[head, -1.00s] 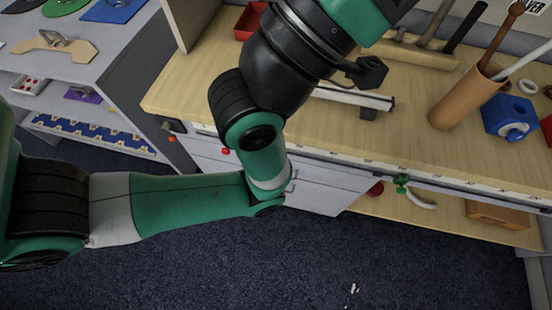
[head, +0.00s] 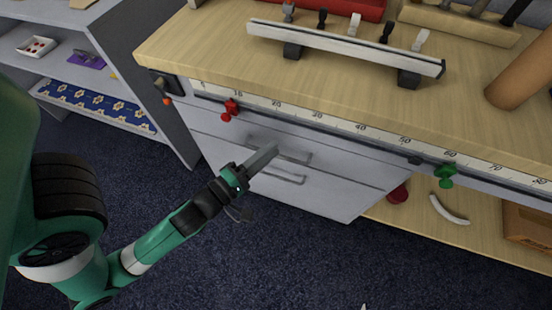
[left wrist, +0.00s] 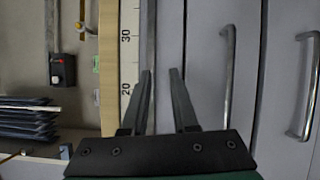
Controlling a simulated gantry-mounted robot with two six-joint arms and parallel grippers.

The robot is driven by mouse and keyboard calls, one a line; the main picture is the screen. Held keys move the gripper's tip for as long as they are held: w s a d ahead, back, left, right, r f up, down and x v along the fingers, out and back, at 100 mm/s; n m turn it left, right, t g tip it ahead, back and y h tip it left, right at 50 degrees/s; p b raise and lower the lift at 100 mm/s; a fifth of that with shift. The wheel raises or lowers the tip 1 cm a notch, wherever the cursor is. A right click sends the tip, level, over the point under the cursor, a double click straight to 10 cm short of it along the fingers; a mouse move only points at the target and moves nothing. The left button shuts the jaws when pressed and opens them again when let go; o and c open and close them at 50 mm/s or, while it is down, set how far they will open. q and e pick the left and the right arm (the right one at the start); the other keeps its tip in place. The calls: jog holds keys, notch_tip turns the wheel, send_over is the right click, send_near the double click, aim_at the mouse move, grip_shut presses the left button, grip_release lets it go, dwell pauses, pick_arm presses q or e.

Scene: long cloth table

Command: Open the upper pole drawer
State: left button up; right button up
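The white drawer unit (head: 342,196) under the bench has an upper drawer with a bar handle (head: 295,157) and a lower drawer with a similar handle (head: 290,179). Both drawers look closed. My left gripper (head: 265,156) is in front of the unit, its fingers covering part of the upper handle in the head view. In the left wrist view its fingers (left wrist: 161,72) are apart with nothing between them. There the upper handle (left wrist: 228,85) runs to the right of both fingers, and the lower handle (left wrist: 305,90) is farther right.
A ruled rail (head: 340,122) with a red clamp (head: 230,110) and a green clamp (head: 445,175) runs along the bench edge above the drawers. A rack with several pegs (head: 345,45) stands on the bench. A grey shelf (head: 110,30) stands left. The floor in front is clear.

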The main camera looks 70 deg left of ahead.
pick_arm(q)
jog(key=s+f+g+b, duration=0.2)
jog(key=s+f, duration=0.5)
jog(key=f, duration=0.3)
jog(key=shift+n, duration=0.3)
jog(key=p+x, duration=0.4)
jog(key=x, duration=0.8)
jog(key=shift+w+d+r+p, duration=0.1)
jog(key=shift+w+r+p, duration=0.05)
jog(key=shift+p, duration=0.15)
pick_arm(e)
jog(key=shift+r, duration=0.45)
pick_arm(q)
jog(key=shift+c, duration=0.3)
grip_shut()
